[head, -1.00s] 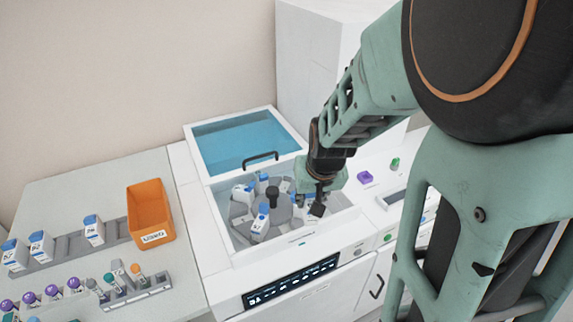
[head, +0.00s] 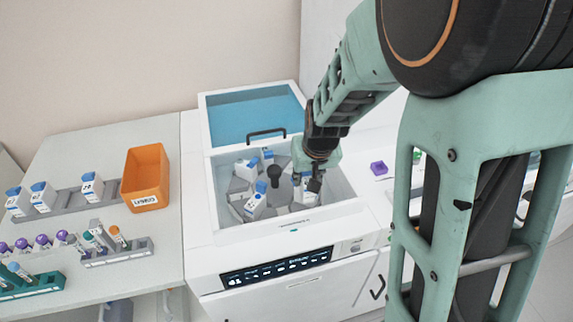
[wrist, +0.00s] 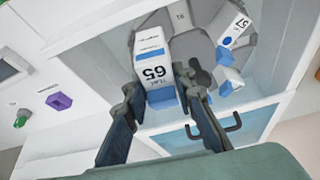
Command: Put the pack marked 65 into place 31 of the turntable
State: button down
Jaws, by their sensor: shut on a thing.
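The pack marked 65 (wrist: 155,65) is a white box with a blue end, between my gripper's fingers in the wrist view. My gripper (wrist: 158,88) is shut on it. In the head view my gripper (head: 311,187) is low in the right part of the open well, with the white pack (head: 300,191) beside its fingertips. The grey turntable (wrist: 188,45) lies in the well around a dark centre knob (head: 275,176). I cannot tell whether the pack touches the turntable. The number 31 is not readable.
Several other packs stand in the turntable, one marked 57 (wrist: 234,28). The blue-windowed lid (head: 255,116) is open behind the well. An orange bin (head: 146,178), more packs and tube racks stand on the left bench. A purple piece (head: 378,168) lies right of the well.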

jog(key=shift+n+y, duration=0.3)
jog(key=shift+n, duration=0.3)
jog(key=shift+w+a+f+b, duration=0.25)
jog(key=shift+a+f+b, duration=0.7)
jog(key=shift+f, duration=0.65)
jog(key=shift+w+a+f+b, duration=0.2)
jog(key=shift+a+f+b, duration=0.7)
jog(key=shift+f, duration=0.7)
jog(key=shift+w+a+f+b, duration=0.25)
jog(key=shift+a+f+b, duration=0.7)
jog(key=shift+f, duration=0.65)
jog(key=shift+a+f, duration=0.1)
jog(key=shift+f+b, duration=0.5)
jog(key=shift+b, duration=0.1)
jog(key=shift+f, duration=0.15)
jog(key=shift+f+b, duration=0.55)
jog(key=shift+b, duration=0.1)
jog(key=c, duration=1.5)
grip_release()
jog(key=shift+c, duration=0.2)
